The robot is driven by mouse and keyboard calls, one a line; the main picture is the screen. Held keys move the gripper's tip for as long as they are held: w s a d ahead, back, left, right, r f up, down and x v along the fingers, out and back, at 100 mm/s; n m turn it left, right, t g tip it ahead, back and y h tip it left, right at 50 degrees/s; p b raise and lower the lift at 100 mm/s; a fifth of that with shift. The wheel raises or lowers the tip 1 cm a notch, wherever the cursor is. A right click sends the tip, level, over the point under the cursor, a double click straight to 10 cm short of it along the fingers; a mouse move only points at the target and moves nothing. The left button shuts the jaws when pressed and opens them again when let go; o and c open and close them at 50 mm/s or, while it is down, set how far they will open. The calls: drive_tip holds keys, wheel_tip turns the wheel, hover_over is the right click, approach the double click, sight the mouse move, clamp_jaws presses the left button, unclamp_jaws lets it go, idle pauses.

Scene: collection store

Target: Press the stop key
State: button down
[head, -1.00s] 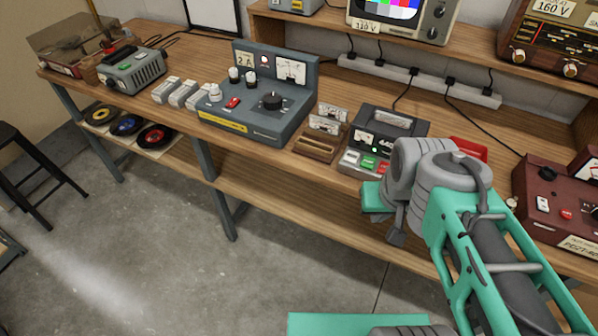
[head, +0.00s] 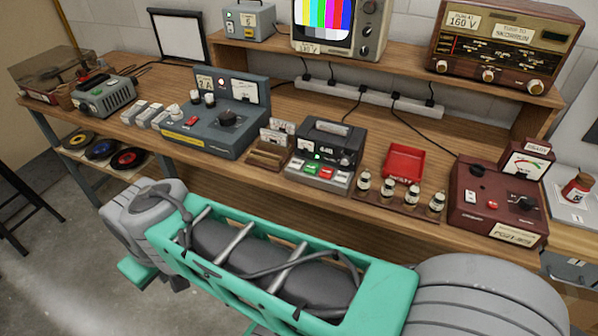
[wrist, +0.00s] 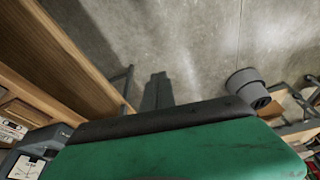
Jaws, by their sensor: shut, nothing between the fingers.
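The tape recorder (head: 329,150) stands on the bench in the head view, with a row of white, green and red keys (head: 319,172) along its front. A small green lamp glows above them. The key lettering is too small to read, so I cannot tell which key is stop. My gripper (head: 178,284) is shut and empty, partly hidden behind my arm at lower left, out over the floor in front of the bench and well away from the keys. In the wrist view, a green part of mine with a black edge fills the bottom; the fingertips do not show clearly.
To the right are small bottles (head: 388,190), a red tray (head: 405,163) and a maroon meter box (head: 497,208). A power strip (head: 355,95) runs behind.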

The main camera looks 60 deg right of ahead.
drive_tip(key=w+d+r+m+h, duration=0.1)
drive_tip(key=w+d+m+h, duration=0.15)
drive_tip(key=d, duration=0.55)
drive_tip(key=w+d+r+m+h, duration=0.1)
drive_tip(key=w+d+m, duration=0.15)
drive_tip(key=d, duration=0.55)
wheel_tip(320, 180, up, 3)
drive_tip(key=m+g+h+b, duration=0.2)
drive_tip(key=m+g+h, duration=0.3)
drive_tip(key=m+h, duration=0.1)
hover_over(324, 174)
drive_tip(key=shift+d+r+y, duration=0.15)
drive_tip(key=shift+r+y, duration=0.05)
drive_tip(key=shift+y, duration=0.05)
wheel_tip(324, 174, down, 9)
drive_tip(key=b, duration=0.6)
drive_tip(key=shift+r+b, duration=0.1)
drive_tip(key=shift+b, duration=0.3)
